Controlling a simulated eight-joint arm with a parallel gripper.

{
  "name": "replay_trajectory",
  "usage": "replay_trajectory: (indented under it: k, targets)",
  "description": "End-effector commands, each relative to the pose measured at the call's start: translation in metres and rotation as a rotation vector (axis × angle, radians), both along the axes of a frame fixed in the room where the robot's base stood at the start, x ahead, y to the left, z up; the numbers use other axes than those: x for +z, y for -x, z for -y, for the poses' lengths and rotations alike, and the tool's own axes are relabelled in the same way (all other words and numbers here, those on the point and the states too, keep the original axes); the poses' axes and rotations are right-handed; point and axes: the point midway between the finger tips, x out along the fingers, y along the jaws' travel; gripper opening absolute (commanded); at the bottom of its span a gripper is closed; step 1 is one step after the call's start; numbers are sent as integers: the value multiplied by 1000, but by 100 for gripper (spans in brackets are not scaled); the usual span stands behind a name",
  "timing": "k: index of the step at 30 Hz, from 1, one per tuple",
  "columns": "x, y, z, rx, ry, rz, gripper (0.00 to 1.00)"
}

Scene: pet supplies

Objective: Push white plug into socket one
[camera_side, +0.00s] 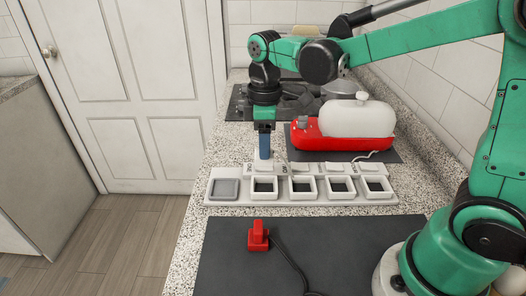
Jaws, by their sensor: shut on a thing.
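My gripper (264,150) points straight down over the back edge of the power strip (213,201). Its blue-grey fingers are shut on a small white thing, which looks like the white plug (263,165). The plug is partly hidden by the fingers and blends with the pale strip, so I cannot tell whether it touches it. The strip has a grey square (224,188) at its left end and a row of square-framed sockets. The leftmost framed socket (264,187) is in front of and below the gripper and looks empty.
A red plug (258,237) with a dark cord lies on the dark front mat (225,270). Behind the strip stands a red appliance (350,144) with a white tank (357,118), a pale cord (368,156) beside it. Dark items (290,103) sit farther back.

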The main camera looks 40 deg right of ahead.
Motion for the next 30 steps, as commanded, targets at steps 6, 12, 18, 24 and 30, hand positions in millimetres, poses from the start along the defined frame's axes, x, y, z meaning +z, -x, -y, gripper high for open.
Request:
replay_trajectory:
  k: [6, 12, 18, 24, 30]
  targets:
    - [-22, 0, 0, 0, 0, 0, 0]
    - [-39, 0, 0, 0, 0, 0, 0]
    - [-49, 0, 0, 0, 0, 0, 0]
    - [-50, 0, 0, 0, 0, 0, 0]
    - [-50, 0, 0, 0, 0, 0, 0]
